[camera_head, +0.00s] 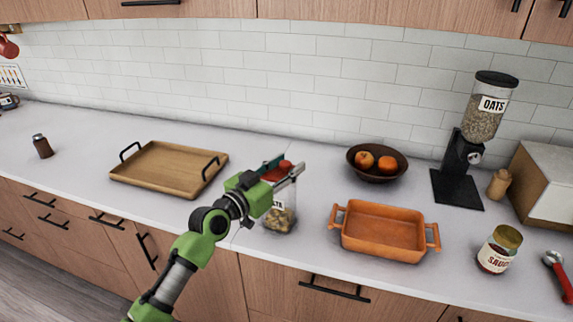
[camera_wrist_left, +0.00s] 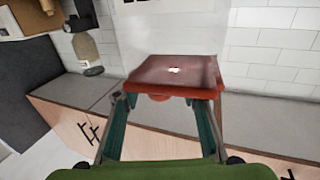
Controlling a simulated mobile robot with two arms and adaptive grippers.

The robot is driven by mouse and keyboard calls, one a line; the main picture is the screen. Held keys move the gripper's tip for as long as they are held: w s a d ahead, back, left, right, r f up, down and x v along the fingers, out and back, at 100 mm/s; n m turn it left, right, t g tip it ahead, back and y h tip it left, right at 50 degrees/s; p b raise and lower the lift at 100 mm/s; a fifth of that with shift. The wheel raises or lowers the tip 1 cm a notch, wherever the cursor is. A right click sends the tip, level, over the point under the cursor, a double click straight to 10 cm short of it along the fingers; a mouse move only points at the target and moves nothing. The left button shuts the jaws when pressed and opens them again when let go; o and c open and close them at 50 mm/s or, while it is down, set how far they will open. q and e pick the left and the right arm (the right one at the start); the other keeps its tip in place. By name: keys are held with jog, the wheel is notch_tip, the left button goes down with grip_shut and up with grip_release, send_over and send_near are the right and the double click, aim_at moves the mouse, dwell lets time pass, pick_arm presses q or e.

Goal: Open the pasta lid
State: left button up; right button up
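The clear pasta jar (camera_head: 281,215), with pasta in its lower part and a partly hidden label, stands upright on the counter. Its red lid (camera_head: 286,166) is partly hidden by my left gripper (camera_head: 289,165). The left wrist view shows the red, square-looking lid (camera_wrist_left: 172,73) at the ends of the two teal fingers of the left gripper (camera_wrist_left: 168,100). These fingers are spread wide, one toward each side of the lid. I cannot tell whether they touch it. My right gripper is not in view.
An orange baking dish (camera_head: 384,258) stands close right of the jar, with a fruit bowl (camera_head: 354,165) behind. A wooden tray (camera_head: 150,172) is to the left. The oats dispenser (camera_head: 455,175) and sauce jar (camera_head: 497,262) stand farther right.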

pick_arm(q)
grip_shut()
dwell(0.3)
